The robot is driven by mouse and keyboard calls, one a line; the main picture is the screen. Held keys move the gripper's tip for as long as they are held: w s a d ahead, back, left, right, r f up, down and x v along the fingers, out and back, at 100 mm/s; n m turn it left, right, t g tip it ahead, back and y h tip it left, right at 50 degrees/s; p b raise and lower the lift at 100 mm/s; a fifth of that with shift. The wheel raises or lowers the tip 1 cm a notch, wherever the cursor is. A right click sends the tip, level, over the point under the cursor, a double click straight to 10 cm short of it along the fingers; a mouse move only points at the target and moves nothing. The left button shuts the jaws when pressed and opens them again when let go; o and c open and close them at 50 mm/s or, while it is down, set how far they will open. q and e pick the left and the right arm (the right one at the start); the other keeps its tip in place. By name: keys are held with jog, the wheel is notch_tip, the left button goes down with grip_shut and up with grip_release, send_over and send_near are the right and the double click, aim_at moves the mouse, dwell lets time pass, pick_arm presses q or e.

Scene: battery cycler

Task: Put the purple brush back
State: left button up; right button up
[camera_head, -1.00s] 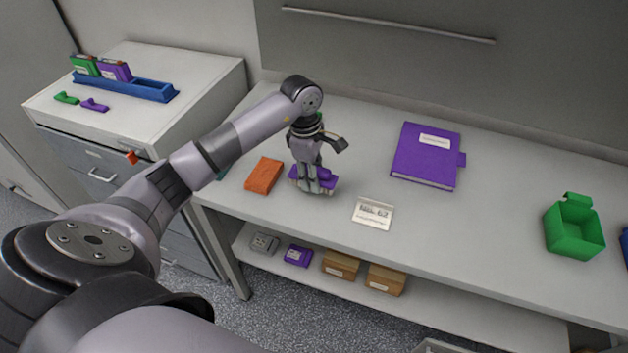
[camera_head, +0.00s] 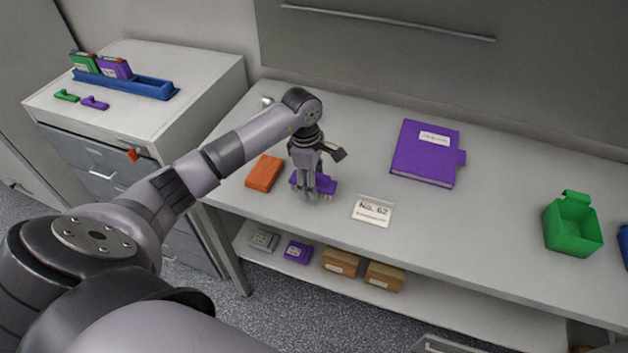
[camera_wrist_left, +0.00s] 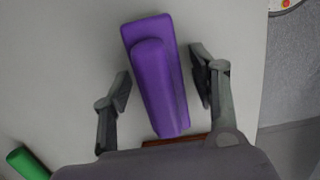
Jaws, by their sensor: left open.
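The purple brush (camera_head: 325,184) lies on the grey workbench (camera_head: 470,225), to the right of an orange block. In the left wrist view the brush (camera_wrist_left: 160,85) shows as a long purple handle on a wider purple base. My left gripper (camera_head: 313,194) is at the brush and points down, its fingers hiding part of it in the head view. In the left wrist view the fingers (camera_wrist_left: 163,82) are open, one on each side of the brush, with visible gaps. My right gripper is not in view.
The orange block (camera_head: 264,173) lies close left of the gripper. A blue rack (camera_head: 125,84) stands on the left cabinet. Bench between binder and bin is clear.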

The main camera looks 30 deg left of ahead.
pick_arm(q)
jog(key=shift+r, duration=0.1)
jog(key=shift+r, duration=0.15)
jog(key=r+b, duration=0.1)
jog(key=r, duration=0.2)
jog(key=a+r+b, duration=0.1)
jog(key=r, duration=0.3)
jog(key=r+b, duration=0.1)
jog(key=r, duration=0.2)
jog(key=shift+s+a+r, duration=0.1)
jog(key=shift+a+r, duration=0.05)
jog(key=shift+r, duration=0.1)
jog(key=shift+s+r+b, duration=0.1)
jog(key=shift+r+b, duration=0.2)
jog(key=shift+r, duration=0.3)
